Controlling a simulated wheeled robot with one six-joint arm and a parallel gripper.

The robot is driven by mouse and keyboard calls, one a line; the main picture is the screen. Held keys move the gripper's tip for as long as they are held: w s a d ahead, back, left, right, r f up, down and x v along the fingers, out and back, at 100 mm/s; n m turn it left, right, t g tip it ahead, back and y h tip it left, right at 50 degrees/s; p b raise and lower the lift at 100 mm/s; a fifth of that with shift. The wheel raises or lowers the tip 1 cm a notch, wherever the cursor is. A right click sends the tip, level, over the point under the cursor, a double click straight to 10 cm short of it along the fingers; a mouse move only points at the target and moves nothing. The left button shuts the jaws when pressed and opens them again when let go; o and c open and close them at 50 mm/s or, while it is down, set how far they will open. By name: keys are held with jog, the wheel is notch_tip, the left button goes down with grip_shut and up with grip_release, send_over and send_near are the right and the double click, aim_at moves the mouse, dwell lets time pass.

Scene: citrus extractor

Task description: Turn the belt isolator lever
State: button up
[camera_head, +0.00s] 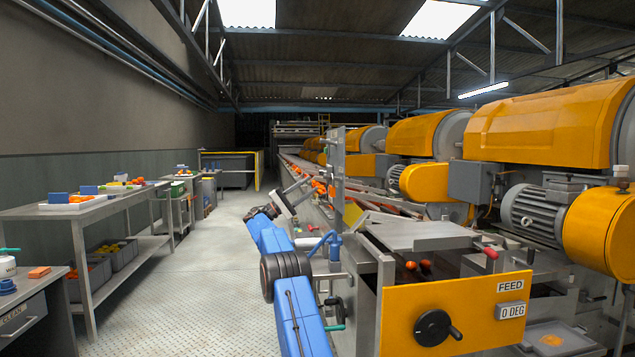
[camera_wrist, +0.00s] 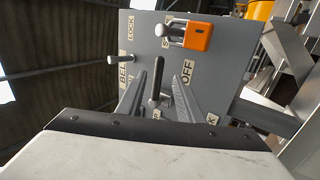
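A grey control panel (camera_wrist: 215,75) fills the upper middle of the wrist view, with turned labels reading "BEL…", "OFF" and "LOCK", partly covered. A dark lever (camera_wrist: 155,84) with a rounded end stands out from it, beside the "BEL…" and "OFF" labels. My gripper (camera_wrist: 159,78) is open, one finger on each side of this lever, with gaps visible between the fingers and it. In the head view my gripper (camera_head: 303,185) is at the upright grey panel (camera_head: 337,160); the lever cannot be made out there.
An orange block with a metal shackle (camera_wrist: 197,37) is on the panel near its top edge. A silver rod with a knob (camera_wrist: 98,60) sticks out left. The yellow feed panel (camera_head: 457,312) and conveyor machine stand right. Open floor (camera_head: 190,275) lies left, before a workbench (camera_head: 100,207).

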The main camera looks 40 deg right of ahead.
jog(key=v, duration=0.9)
jog(key=shift+r, duration=0.1)
jog(key=s+a+r+n+t+y, duration=0.2)
jog(key=s+a+r+n+t, duration=0.25)
jog(key=s+t, duration=0.35)
jog(key=s+a+f+n+t+y, duration=0.3)
jog(key=s+a+t+y, duration=0.15)
jog(key=s+a, duration=0.6)
jog(key=s+a+f+t+y, duration=0.2)
jog(key=s+a+f+y, duration=0.2)
jog(key=s+a+f, duration=0.5)
jog(key=s+a+f+t+y, duration=0.2)
jog(key=s+a+f+y, duration=0.3)
jog(key=s+a+f, duration=0.5)
jog(key=s+a+f+t+y, duration=0.2)
jog(key=s+a+f+y, duration=0.3)
jog(key=s+a+f, duration=0.4)
jog(key=s+a, duration=0.6)
jog(key=s, duration=0.6)
jog(key=shift+s+f, duration=0.25)
jog(key=shift+s, duration=0.05)
jog(key=shift+t, duration=0.25)
